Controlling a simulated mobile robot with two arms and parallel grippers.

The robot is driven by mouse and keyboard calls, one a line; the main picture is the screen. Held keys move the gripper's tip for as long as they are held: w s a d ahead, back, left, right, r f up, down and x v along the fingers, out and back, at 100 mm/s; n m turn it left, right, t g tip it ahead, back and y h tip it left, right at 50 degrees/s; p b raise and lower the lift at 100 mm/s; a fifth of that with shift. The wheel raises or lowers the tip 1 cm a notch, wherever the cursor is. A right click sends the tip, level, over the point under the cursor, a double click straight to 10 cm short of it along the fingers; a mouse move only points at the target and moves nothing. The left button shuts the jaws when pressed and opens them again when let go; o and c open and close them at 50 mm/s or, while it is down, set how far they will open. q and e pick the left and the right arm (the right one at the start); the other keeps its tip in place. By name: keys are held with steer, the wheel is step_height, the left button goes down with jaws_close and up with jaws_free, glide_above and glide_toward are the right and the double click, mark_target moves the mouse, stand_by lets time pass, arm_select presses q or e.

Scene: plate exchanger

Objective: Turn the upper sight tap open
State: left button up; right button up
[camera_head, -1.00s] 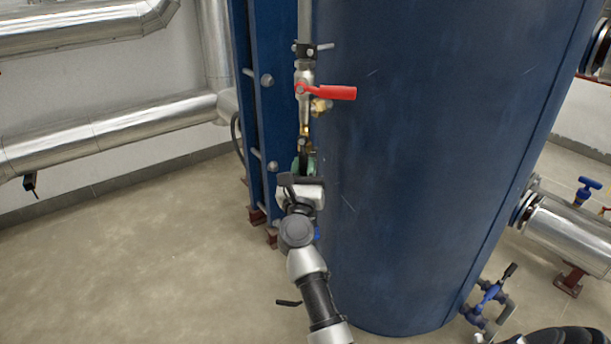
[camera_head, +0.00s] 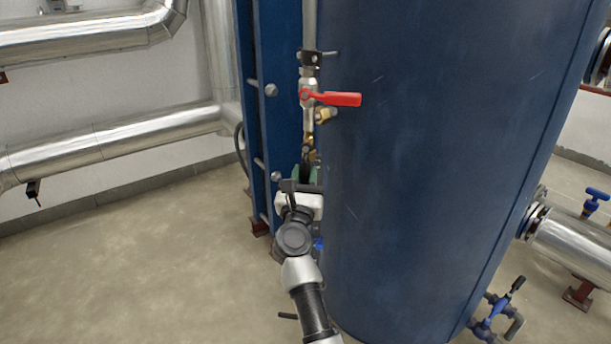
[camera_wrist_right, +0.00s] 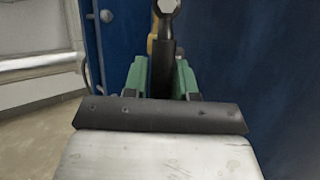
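The upper sight tap has a red lever (camera_head: 338,99) on a metal valve body (camera_head: 308,92), fixed to the upright sight pipe in front of the blue tank. The lever lies crosswise to the pipe, pointing right. My right gripper (camera_head: 305,167) is just below the tap, pointing up at it, with the lever clear above it. In the right wrist view, my right gripper (camera_wrist_right: 163,65) shows green parts around one dark central piece. My left gripper is out of view.
The blue tank (camera_head: 430,150) fills the space right of the tap. A blue frame (camera_head: 262,110) stands close on the left. Silver pipes (camera_head: 110,135) run along the left wall. A small valve (camera_head: 492,312) is low at right. The floor at left is clear.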

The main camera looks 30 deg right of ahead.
steer(key=o, duration=0.3)
steer(key=shift+o, duration=0.2)
steer(key=shift+r, duration=0.1)
